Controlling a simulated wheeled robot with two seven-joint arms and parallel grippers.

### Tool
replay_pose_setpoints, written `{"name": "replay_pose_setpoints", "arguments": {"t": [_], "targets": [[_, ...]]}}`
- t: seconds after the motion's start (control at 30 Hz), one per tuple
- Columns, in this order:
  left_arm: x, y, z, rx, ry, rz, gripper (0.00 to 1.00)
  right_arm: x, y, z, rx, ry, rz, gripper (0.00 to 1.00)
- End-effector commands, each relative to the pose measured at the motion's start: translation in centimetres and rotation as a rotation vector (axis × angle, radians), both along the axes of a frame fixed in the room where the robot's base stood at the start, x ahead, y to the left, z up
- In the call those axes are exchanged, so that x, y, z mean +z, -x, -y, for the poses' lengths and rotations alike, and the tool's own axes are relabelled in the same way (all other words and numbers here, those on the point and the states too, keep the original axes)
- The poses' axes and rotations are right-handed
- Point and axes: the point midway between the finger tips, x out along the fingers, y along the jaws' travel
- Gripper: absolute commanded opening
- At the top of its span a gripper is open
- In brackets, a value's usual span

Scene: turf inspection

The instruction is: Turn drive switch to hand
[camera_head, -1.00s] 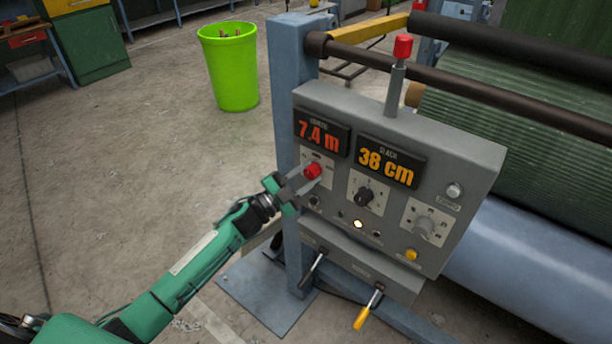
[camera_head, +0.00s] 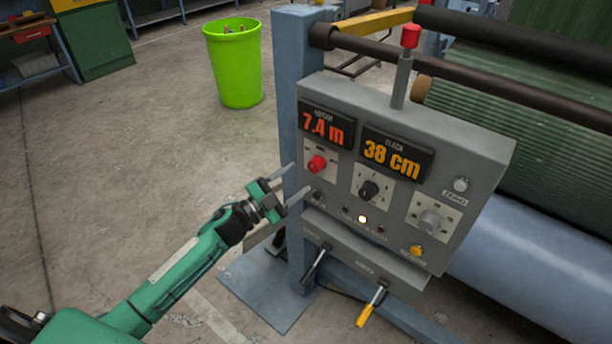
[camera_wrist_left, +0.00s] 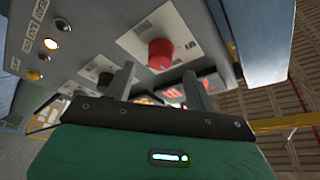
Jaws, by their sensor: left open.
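The grey control panel (camera_head: 463,165) carries a red knob (camera_head: 316,164) on a pale plate at its left, a black pointer knob (camera_head: 368,190) in the middle and a grey knob (camera_head: 430,221) at the right. Their labels are too small to read, so I cannot tell which is the drive switch. My left gripper (camera_head: 298,182) is open and empty, in front of the panel's left edge, a little below the red knob and apart from it. In the left wrist view, the red knob (camera_wrist_left: 160,55) appears beyond and between the spread fingers (camera_wrist_left: 160,86).
Displays read 7.4 m (camera_head: 323,127) and 38 cm (camera_head: 391,155). A lamp (camera_head: 361,219) is lit. Below hang a black-handled lever (camera_head: 314,266) and a yellow-handled lever (camera_head: 370,306). A blue post (camera_head: 298,85) stands at the panel's left; a green bin (camera_head: 235,65) is behind.

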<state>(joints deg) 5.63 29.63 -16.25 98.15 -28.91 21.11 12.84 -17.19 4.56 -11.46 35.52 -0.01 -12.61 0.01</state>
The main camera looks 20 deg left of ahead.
Motion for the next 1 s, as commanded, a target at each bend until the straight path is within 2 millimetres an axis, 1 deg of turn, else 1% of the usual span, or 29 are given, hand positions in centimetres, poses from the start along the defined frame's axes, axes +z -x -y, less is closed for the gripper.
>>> {"name": "replay_pose_setpoints", "arguments": {"t": [0.03,0.2,0.4,0.6,1.0], "targets": [[-0.8,0.9,-0.6,0.000,-0.003,-0.002,0.55,-0.7,0.0,0.1,0.000,0.001,0.000,0.36],[-1.6,3.5,-2.6,0.000,-0.002,-0.001,0.55,-1.7,0.0,0.1,0.000,0.001,0.000,0.36],[-2.2,5.6,-4.2,0.000,-0.002,-0.002,0.55,-2.5,0.0,0.1,0.000,0.001,0.000,0.36],[-2.2,6.5,-4.8,-0.002,0.000,0.000,0.55,-2.7,0.0,0.1,0.000,0.001,0.000,0.36],[-2.2,6.6,-4.9,-0.001,0.000,0.001,0.55,-2.7,0.0,0.1,0.000,0.001,0.000,0.36]]}}
